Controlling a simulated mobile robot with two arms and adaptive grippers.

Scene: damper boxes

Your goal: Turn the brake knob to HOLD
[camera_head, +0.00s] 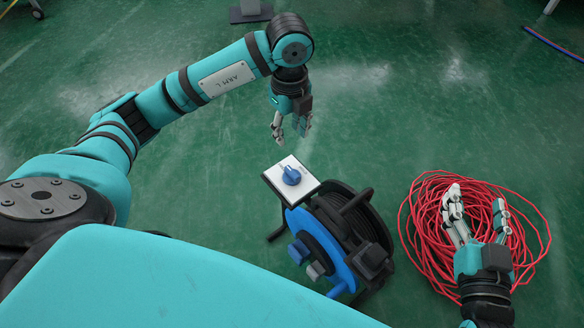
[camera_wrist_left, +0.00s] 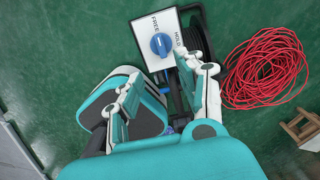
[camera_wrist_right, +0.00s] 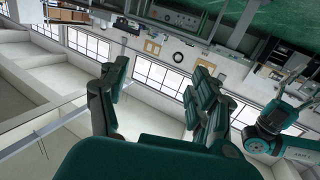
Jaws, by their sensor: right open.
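The blue brake knob (camera_head: 291,175) sits on a white plate (camera_head: 306,178) on a stand beside the cable reel (camera_head: 335,235). In the left wrist view the knob (camera_wrist_left: 160,44) shows with the label FREE above it and HOLD to its upper right. Its bar looks roughly upright in that picture; which end is the pointer I cannot tell. My left gripper (camera_head: 290,133) is open and empty, beyond the knob and apart from it; its fingers (camera_wrist_left: 163,73) are spread in the left wrist view. My right gripper (camera_head: 477,208) is open and empty, in front of the red cable.
A tangled heap of red cable (camera_head: 420,215) lies on the green floor right of the reel. It also shows in the left wrist view (camera_wrist_left: 265,66). A wooden piece (camera_wrist_left: 304,128) stands at the right edge there. The floor left of the plate is clear.

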